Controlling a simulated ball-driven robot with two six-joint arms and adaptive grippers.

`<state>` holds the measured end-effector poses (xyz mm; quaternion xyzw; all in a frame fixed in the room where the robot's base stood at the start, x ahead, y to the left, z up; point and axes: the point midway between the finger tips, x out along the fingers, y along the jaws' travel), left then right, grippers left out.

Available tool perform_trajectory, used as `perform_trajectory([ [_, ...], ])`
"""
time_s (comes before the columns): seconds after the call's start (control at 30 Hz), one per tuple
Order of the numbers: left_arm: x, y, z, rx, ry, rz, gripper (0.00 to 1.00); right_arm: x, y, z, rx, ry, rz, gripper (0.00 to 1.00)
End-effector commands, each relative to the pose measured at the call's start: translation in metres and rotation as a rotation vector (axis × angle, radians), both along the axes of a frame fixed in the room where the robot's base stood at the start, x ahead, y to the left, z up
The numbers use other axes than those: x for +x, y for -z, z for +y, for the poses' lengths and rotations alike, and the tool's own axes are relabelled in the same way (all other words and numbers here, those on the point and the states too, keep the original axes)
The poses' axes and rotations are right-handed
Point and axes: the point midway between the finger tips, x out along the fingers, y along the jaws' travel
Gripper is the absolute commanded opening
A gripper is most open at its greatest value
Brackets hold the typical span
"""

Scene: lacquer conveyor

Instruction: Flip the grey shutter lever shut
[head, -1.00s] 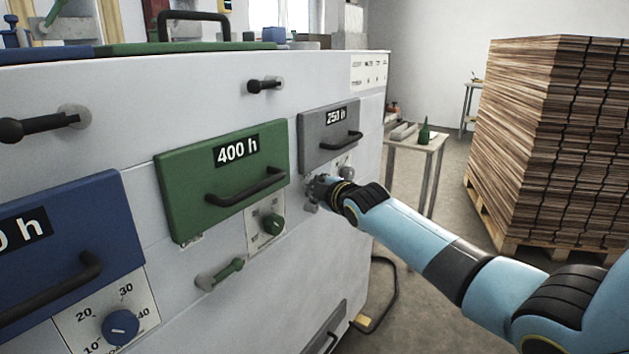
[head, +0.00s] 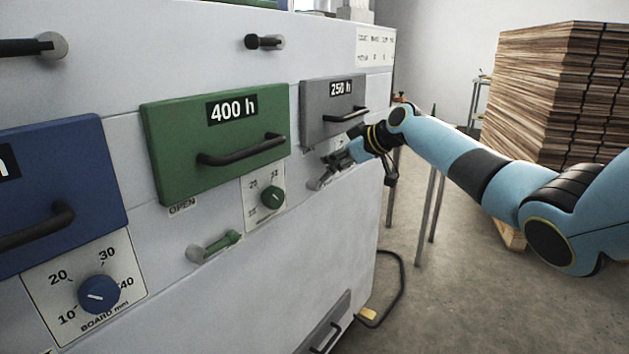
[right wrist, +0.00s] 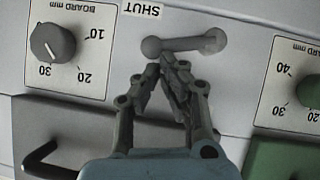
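The grey shutter lever (head: 318,184) sits on the white machine front below the grey 250 h panel (head: 333,107). In the right wrist view, which is upside down, the lever (right wrist: 185,43) lies nearly level, with a rounded end at each side. A SHUT label (right wrist: 141,10) shows beside it. My right gripper (right wrist: 163,66) has its fingertips close together, nothing visible between them, just beside the lever's left part in that view. I cannot tell whether they touch it. In the head view my right gripper (head: 329,166) partly hides the lever area. My left gripper is not in view.
A grey dial (right wrist: 53,43) is near the lever. A green panel (head: 215,140), green dial (head: 272,196) and green lever (head: 214,246) are to the left in the head view. Stacked boards (head: 560,90) stand at the back right. The floor right of the machine is partly free.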

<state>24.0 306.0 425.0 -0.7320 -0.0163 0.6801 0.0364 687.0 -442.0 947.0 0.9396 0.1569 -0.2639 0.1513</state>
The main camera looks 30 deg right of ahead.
Motion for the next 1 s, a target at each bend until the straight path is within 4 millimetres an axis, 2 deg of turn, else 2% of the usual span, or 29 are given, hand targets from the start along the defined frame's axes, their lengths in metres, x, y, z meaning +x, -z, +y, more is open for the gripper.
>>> perform_trajectory([
  [0.03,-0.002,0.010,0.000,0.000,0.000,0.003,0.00,0.001,0.007,-0.003,0.031,0.002,0.012,0.00],
  [0.1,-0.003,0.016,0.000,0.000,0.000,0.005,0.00,0.002,0.008,-0.005,0.074,0.001,0.030,0.00],
  [0.33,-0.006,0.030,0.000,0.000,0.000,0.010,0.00,0.004,0.013,-0.009,0.114,0.001,0.047,0.00],
  [1.0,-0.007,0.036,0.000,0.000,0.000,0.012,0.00,0.005,0.013,-0.011,0.112,0.001,0.046,0.00],
])
